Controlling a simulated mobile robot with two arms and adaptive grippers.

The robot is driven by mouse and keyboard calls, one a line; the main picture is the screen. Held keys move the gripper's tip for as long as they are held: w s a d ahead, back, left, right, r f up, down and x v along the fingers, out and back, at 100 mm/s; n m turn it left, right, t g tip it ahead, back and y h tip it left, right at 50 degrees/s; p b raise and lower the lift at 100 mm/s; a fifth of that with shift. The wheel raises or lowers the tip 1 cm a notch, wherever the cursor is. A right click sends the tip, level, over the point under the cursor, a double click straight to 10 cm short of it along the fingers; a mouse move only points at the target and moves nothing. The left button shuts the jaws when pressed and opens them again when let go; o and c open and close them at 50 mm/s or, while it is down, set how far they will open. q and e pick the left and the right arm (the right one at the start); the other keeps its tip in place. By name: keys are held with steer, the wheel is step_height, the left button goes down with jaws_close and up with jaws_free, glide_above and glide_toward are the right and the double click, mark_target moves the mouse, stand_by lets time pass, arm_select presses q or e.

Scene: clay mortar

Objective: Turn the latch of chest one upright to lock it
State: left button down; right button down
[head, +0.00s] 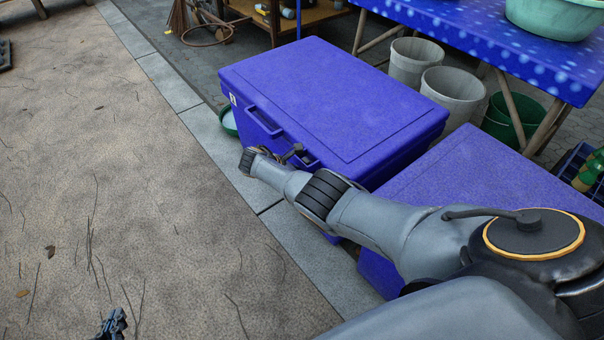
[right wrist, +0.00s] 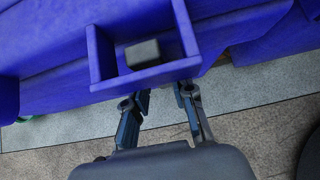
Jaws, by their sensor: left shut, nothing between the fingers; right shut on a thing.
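The far blue-purple chest (head: 330,95) stands with its lid closed. Its front carries a purple loop (head: 265,122) and another further right, partly behind my right arm. In the right wrist view a purple U-shaped latch (right wrist: 98,62) frames a small black block (right wrist: 142,54). My right gripper (right wrist: 163,92) reaches the latch's lower bar from below and is shut on it; the fingertips are partly hidden there. I cannot tell from these views how far the latch is turned.
A second purple chest (head: 455,180) stands close beside the first, partly behind my right arm. Pale buckets (head: 415,62) and a green bucket (head: 510,118) stand behind, under a blue-covered table (head: 470,28). The paving (head: 110,180) at left is mostly clear.

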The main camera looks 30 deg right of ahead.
steer(key=c, duration=1.1)
jaws_free()
steer(key=shift+a+r, duration=0.1)
steer(key=v, duration=1.1)
steer(key=shift+a+r, duration=0.25)
